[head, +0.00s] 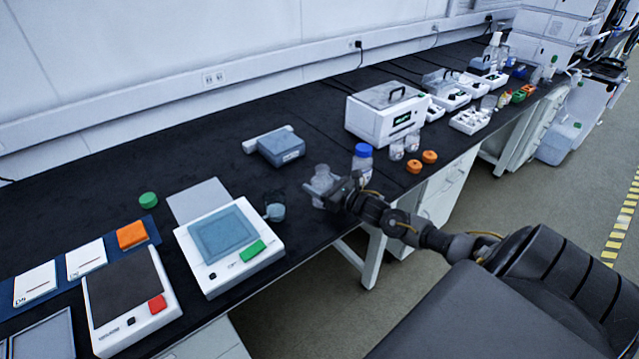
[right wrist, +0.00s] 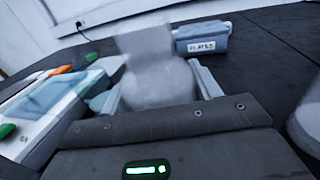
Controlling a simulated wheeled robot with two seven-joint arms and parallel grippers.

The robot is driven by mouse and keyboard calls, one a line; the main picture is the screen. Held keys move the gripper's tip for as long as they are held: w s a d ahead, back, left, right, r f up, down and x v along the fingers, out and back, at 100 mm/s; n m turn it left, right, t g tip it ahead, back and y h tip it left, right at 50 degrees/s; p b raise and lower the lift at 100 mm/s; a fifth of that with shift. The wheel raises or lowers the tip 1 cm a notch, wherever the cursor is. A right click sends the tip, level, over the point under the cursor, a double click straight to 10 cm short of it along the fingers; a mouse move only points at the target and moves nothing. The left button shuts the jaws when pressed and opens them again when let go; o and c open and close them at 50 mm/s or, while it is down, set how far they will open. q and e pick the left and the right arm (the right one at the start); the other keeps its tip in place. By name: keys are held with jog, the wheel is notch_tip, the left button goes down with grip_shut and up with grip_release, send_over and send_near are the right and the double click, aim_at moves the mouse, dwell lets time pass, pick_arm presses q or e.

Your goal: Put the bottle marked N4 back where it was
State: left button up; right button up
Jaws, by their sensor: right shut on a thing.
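My right gripper (head: 330,190) is shut on a clear, uncapped bottle (head: 322,179) near the front edge of the dark bench. The bottle also shows, blurred, between the fingers in the right wrist view (right wrist: 160,78). I cannot read a mark on it. A bottle with a blue cap (head: 363,150) stands just right of and behind it. Two small clear bottles (head: 397,149) stand farther right beside two orange caps (head: 429,156). A loose green cap (head: 148,199) lies on the bench at the left. My left gripper is not in view.
A white device with a blue-grey top (head: 222,237) and one with a dark top (head: 125,288) stand left, beside a blue mat with white cards (head: 87,259). A small cup (head: 275,211) stands near the held bottle. A grey box (head: 281,147) and white machine (head: 386,112) are behind.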

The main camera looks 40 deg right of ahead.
jog(key=shift+f, duration=0.4)
jog(key=o, duration=1.1)
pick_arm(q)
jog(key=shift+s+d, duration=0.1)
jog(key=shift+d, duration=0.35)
pick_arm(e)
jog(key=shift+o, duration=0.2)
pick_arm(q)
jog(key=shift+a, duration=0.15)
pick_arm(e)
jog(key=shift+s+d, duration=0.1)
jog(key=shift+s, duration=0.1)
jog(key=b+v, duration=0.1)
jog(key=v, duration=0.9)
jog(key=shift+s, duration=0.1)
jog(key=shift+s+d, duration=0.15)
jog(key=shift+s, duration=0.55)
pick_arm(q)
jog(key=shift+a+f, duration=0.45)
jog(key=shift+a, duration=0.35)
